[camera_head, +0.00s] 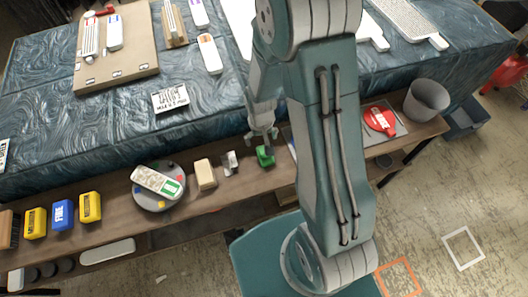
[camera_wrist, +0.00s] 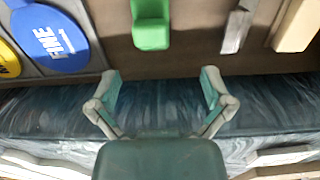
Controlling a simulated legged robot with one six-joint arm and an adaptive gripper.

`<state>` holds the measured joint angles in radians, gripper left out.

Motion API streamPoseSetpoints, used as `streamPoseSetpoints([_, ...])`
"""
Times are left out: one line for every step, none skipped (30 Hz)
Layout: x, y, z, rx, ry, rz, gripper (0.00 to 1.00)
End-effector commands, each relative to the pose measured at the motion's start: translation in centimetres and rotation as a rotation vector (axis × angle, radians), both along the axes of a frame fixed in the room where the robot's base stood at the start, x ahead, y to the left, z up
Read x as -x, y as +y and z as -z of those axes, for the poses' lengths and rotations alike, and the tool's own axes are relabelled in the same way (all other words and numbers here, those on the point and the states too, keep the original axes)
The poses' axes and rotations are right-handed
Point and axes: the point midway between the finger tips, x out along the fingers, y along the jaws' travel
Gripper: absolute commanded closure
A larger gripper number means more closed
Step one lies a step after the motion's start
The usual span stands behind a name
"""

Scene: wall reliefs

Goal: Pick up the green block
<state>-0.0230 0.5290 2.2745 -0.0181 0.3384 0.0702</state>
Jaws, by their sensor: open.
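The green block (camera_head: 265,156) lies on the brown wooden shelf below the blue-draped table. In the wrist view the green block (camera_wrist: 151,26) is at the top, a little left of centre, beyond the fingertips. My gripper (camera_wrist: 160,80) is open with nothing between its fingers, and the block is apart from them. In the head view my gripper (camera_head: 263,137) hangs just above and beside the block, partly hidden by my arm.
On the shelf (camera_head: 222,190), a silver-grey piece (camera_head: 231,162) and a beige block (camera_head: 205,174) lie left of the green block. A round grey plate (camera_head: 147,200) is further left. A red item (camera_head: 380,119) and a grey bin (camera_head: 427,99) are to the right. The draped table (camera_head: 125,125) rises behind.

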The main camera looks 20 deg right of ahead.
Motion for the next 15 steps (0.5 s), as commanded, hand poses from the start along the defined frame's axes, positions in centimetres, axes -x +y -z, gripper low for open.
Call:
streamPoseSetpoints([0.1,-0.3,0.9,-0.002,0.005,0.002,0.0])
streamPoseSetpoints([0.0,-0.4,1.3,-0.004,0.004,0.001,0.0])
streamPoseSetpoints([0.0,-0.6,1.8,-0.006,0.003,0.002,0.0])
streamPoseSetpoints([0.0,-0.6,2.1,-0.006,0.003,0.002,0.0])
streamPoseSetpoints([0.0,-0.7,2.3,-0.007,0.003,0.003,0.0])
streamPoseSetpoints([0.0,-0.9,2.6,-0.009,0.001,0.003,0.0])
streamPoseSetpoints([0.0,-1.0,2.7,-0.01,0.001,0.004,0.0])
streamPoseSetpoints([0.0,-1.0,2.9,-0.011,0.001,0.004,0.0])
streamPoseSetpoints([0.0,-1.0,3.1,-0.011,0.001,0.004,0.0])
streamPoseSetpoints([0.0,-1.0,3.3,-0.01,0.002,0.004,0.0])
streamPoseSetpoints([0.0,-1.0,3.7,-0.01,0.003,0.004,0.0])
streamPoseSetpoints([0.0,-0.9,4.2,-0.008,0.003,0.003,0.0])
streamPoseSetpoints([0.1,-0.8,4.6,-0.007,0.004,0.002,0.0])
streamPoseSetpoints([0.1,-0.8,5.1,-0.006,0.005,0.002,0.0])
streamPoseSetpoints([0.0,-0.7,5.7,-0.006,0.004,0.002,0.0])
